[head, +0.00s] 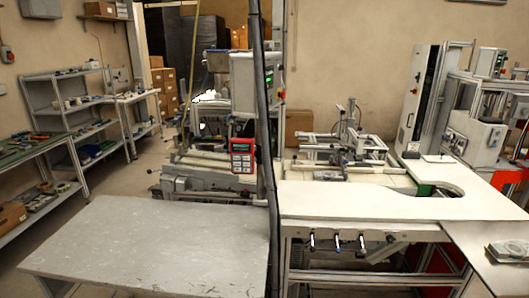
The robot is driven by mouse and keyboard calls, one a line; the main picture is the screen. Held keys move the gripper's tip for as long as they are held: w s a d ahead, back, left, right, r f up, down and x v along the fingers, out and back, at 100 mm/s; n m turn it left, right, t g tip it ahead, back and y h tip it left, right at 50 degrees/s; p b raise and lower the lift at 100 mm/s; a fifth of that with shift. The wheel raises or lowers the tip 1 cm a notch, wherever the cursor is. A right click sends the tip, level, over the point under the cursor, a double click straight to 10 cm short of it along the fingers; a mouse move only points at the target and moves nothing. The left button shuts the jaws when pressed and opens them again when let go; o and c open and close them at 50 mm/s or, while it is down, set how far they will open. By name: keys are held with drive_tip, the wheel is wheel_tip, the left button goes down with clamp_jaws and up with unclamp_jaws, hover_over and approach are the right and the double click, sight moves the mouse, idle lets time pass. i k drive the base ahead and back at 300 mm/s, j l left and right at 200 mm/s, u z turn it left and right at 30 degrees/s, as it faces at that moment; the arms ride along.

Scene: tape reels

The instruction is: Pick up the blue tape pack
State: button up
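I cannot make out a clearly blue tape pack. A small pale grey-green pack (509,250) lies at the right edge on a grey tabletop (470,240); what it is cannot be told. Small items, a few bluish, lie on the left shelves (95,148), too small to identify. My gripper is not in view.
A bare grey table (150,245) fills the front left. A white worktable (370,203) with a curved cutout stands right of centre. A machine with a red handheld panel (242,155) stands behind. A dark vertical pole (262,130) crosses the view. Floor is open at left.

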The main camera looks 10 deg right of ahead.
sight(326, 176)
drive_tip(key=i+z, duration=0.15)
drive_tip(key=z, duration=0.3)
drive_tip(key=i+z, duration=0.2)
drive_tip(key=z, duration=0.25)
drive_tip(key=i+z, duration=0.15)
drive_tip(key=z, duration=0.35)
